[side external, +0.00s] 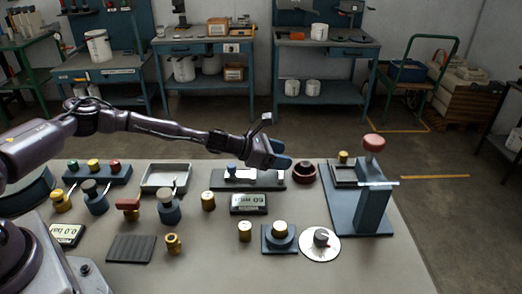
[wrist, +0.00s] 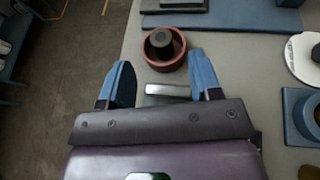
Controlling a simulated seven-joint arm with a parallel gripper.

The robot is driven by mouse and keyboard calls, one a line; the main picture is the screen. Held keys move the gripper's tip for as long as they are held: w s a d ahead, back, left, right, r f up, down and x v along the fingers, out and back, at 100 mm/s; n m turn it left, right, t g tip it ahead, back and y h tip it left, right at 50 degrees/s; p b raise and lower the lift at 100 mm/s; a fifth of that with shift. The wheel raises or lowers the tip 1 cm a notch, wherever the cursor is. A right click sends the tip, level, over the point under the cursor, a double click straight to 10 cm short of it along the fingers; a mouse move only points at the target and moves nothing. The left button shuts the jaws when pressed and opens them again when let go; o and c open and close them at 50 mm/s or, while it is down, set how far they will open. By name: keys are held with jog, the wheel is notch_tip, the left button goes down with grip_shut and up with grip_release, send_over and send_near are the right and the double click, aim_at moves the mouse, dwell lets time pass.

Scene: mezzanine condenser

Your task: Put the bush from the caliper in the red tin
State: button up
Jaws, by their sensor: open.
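The red tin (side external: 304,172) is a low, round, dark red bowl on the bench, right of the caliper. A short dark cylinder (wrist: 161,39), which looks like the bush, stands inside it in the wrist view, where the tin (wrist: 151,60) lies just beyond my fingertips. The caliper (side external: 262,182) lies on a long dark base with pale metal parts and a blue knob; its silver end (wrist: 168,90) shows between my fingers. My gripper (side external: 283,155) is open and empty, above the caliper's right end and left of the tin. It also shows in the wrist view (wrist: 160,62).
A blue stand with a red knob (side external: 374,144) rises right of the tin. Bare bench lies at the front right.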

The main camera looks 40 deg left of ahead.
jog(key=v, duration=0.6)
jog(key=s+d+r+m+g, duration=0.3)
jog(key=s+d+m, duration=0.15)
jog(key=m, duration=0.35)
jog(key=s+d+r+m+g, duration=0.3)
jog(key=s+d+m+g, duration=0.15)
jog(key=m, duration=0.35)
jog(key=s+a+r+m+y, duration=0.2)
jog(key=s+r, duration=0.4)
jog(key=s, duration=0.3)
jog(key=s+a+r+m+t+y, duration=0.1)
jog(key=s+a+r+m+y, duration=0.2)
jog(key=s+r+m, duration=0.3)
jog(key=s+a+r+m+t+y, duration=0.1)
jog(key=s+a+r+m, duration=0.3)
jog(key=s+r, duration=0.4)
jog(key=s+m+y, duration=0.1)
jog(key=s, duration=0.2)
jog(key=shift+s+r, duration=0.2)
jog(key=shift+s, duration=0.15)
jog(key=shift+a, duration=0.1)
